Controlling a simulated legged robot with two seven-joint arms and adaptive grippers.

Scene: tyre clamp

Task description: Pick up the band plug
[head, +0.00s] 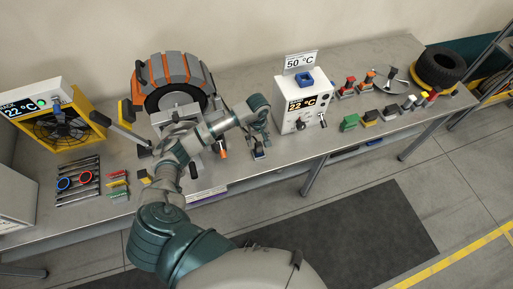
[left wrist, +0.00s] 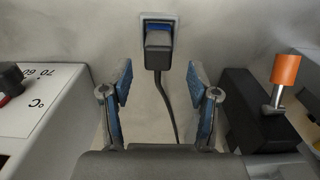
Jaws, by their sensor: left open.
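The band plug is a dark block with a blue stripe (left wrist: 158,44) and a dark cable trailing towards me in the left wrist view. It sits at a light-rimmed plate on the grey bench top. In the head view it is a small dark shape (head: 259,154) below my left gripper (head: 258,137). In the left wrist view my left gripper (left wrist: 158,85) is open, its two blue-padded fingers either side of the cable, with the plug centred beyond the tips. Nothing is held. My right gripper is not in view.
An orange-banded tyre (head: 172,80) sits in a clamp to the left. An orange-knobbed lever (left wrist: 285,75) is close on the right in the wrist view. Tools (head: 77,182) lie at the bench's left.

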